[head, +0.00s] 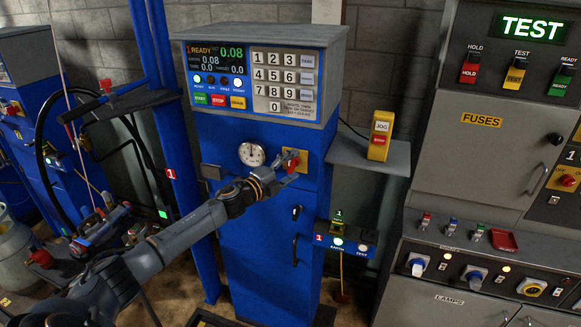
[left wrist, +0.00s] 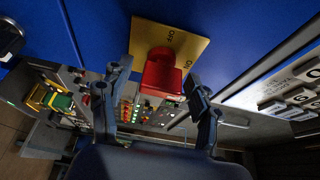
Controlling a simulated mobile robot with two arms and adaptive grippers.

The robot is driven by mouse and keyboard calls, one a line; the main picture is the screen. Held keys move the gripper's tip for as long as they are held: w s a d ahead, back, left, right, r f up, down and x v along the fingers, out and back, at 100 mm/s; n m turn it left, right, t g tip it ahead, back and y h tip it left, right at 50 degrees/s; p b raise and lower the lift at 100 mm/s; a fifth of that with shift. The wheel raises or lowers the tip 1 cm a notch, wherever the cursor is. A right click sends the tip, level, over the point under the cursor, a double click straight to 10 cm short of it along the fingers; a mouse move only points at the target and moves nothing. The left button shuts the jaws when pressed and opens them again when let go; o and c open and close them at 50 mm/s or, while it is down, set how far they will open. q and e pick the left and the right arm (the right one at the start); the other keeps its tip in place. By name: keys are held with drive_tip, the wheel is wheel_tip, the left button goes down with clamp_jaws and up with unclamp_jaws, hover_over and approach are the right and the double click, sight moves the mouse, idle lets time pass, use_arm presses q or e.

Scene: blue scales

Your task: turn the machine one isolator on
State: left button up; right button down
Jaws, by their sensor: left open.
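The machine one isolator is a red knob (left wrist: 161,72) on a yellow plate (left wrist: 190,42) marked OFF and ON. In the head view the yellow plate (head: 303,157) shows on the front of the blue machine one cabinet (head: 255,230), right of a round gauge, with the knob partly hidden by my gripper. My left gripper (head: 288,174) is open right in front of the isolator. In the left wrist view its two fingers stand either side of the red knob, with gaps visible. I cannot tell which mark the knob points to. My right gripper is not in view.
Above the isolator is a panel with a keypad (head: 283,82) and a READY display (head: 217,60). A yellow JOG box (head: 380,136) sits on a grey shelf (head: 345,152) to the right. A lit button box (head: 345,238) is below. A grey test cabinet (head: 480,150) stands at right.

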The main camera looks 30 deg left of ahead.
use_arm(q)
drive_tip(key=s+a, duration=0.2)
drive_tip(key=s, duration=1)
drive_tip(key=shift+w, duration=0.1)
idle(0.4)
